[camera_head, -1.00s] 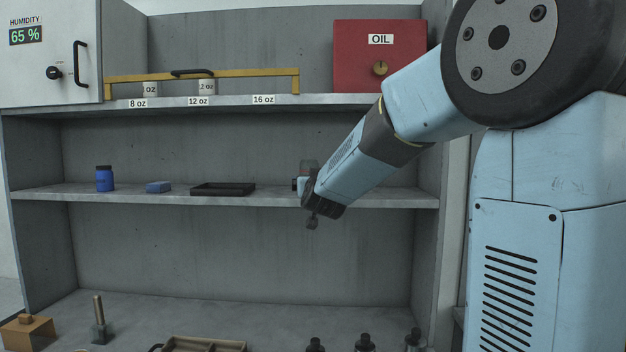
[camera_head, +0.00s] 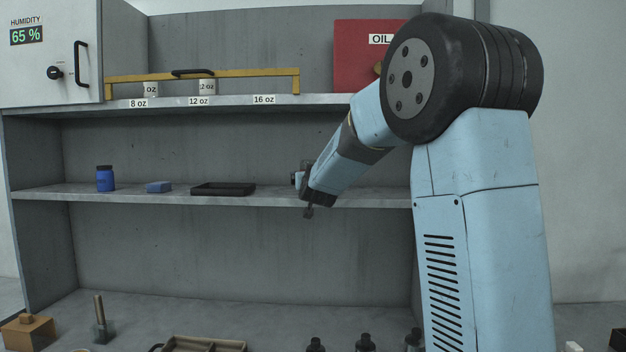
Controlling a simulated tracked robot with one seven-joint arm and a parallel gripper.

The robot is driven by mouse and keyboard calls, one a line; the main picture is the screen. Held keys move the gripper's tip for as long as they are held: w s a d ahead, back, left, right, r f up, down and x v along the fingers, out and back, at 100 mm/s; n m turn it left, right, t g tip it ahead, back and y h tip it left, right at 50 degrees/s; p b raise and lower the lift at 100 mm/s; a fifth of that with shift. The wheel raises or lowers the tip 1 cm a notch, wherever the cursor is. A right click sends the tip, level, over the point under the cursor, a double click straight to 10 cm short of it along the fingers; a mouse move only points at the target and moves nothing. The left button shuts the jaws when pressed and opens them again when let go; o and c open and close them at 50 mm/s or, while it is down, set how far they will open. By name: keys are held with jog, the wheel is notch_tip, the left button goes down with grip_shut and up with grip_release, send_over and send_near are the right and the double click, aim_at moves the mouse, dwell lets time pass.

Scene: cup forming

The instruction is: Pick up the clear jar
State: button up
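I cannot clearly make out a clear jar in this view. My gripper (camera_head: 306,196) is in front of the middle shelf (camera_head: 275,197), right of the black tray. It is small and dark here, seen mostly from behind, and my forearm slants down to it from the upper right. A small dark shape beside the gripper at shelf height is too unclear to name. Whether the fingers are open or shut does not show, and anything behind the gripper and forearm is hidden.
The middle shelf holds a blue jar (camera_head: 105,179), a blue block (camera_head: 158,187) and a black tray (camera_head: 223,189). Above are a yellow rack (camera_head: 240,75) with cups and a red oil box (camera_head: 350,60). Several dark bottles (camera_head: 365,344) and a wooden tray (camera_head: 205,343) stand below.

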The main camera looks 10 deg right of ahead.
jog(key=c, duration=1)
jog(key=shift+c, duration=0.6)
jog(key=shift+r, duration=0.15)
